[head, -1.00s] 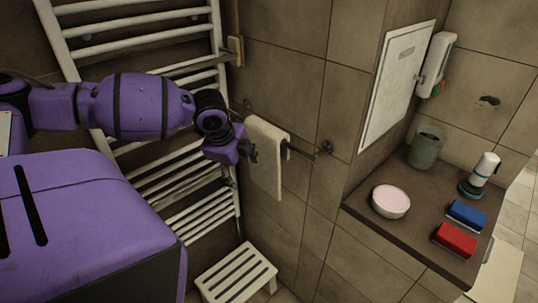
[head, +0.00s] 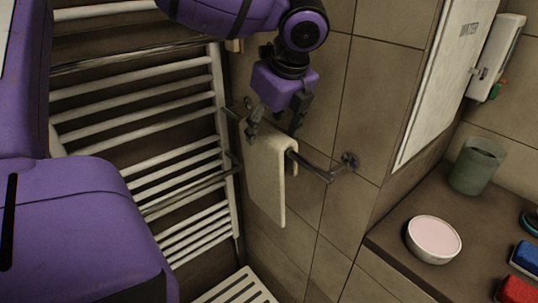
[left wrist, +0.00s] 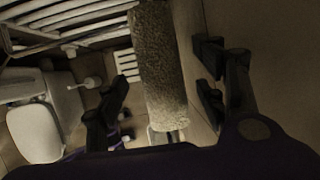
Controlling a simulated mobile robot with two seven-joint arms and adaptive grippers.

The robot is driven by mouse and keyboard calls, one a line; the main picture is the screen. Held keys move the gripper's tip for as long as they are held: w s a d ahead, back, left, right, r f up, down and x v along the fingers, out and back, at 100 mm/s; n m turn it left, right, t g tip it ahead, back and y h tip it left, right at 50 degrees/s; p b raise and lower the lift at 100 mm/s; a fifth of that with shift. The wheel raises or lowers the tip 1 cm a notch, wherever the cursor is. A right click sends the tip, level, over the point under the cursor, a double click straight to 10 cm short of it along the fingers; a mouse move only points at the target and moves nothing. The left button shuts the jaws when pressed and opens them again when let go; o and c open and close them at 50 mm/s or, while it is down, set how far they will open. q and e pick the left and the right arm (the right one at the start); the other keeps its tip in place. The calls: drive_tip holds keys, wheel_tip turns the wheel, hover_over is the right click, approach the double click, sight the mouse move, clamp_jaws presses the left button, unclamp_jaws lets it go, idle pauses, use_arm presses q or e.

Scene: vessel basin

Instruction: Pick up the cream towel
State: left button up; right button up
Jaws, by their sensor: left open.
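The cream towel (head: 266,180) hangs folded over a dark wall bar (head: 318,172) in the head view. My left gripper (head: 275,128) is right above the towel's top fold, pointing down, with its fingers apart. In the left wrist view the towel (left wrist: 158,70) runs between the open fingers of the left gripper (left wrist: 165,95), with visible gaps at its sides. Whether any finger touches the cloth cannot be told. My right gripper is not in view.
A white towel radiator (head: 140,130) stands on the left wall, close to the bar. A white slatted stool (head: 238,290) is below. A dark counter (head: 395,240) at right holds a pink-topped bowl (head: 433,238), a green cup (head: 476,165) and blue and red sponges.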

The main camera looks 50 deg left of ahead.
sight(266, 163)
use_arm(q)
drive_tip(key=x, duration=0.7)
drive_tip(key=shift+a+b, duration=0.2)
drive_tip(key=shift+b, duration=0.1)
drive_tip(key=shift+w+a+f, duration=0.1)
drive_tip(key=shift+f, duration=0.1)
drive_tip(key=shift+f, duration=0.2)
drive_tip(key=c, duration=1.4)
drive_tip(key=shift+o, duration=0.2)
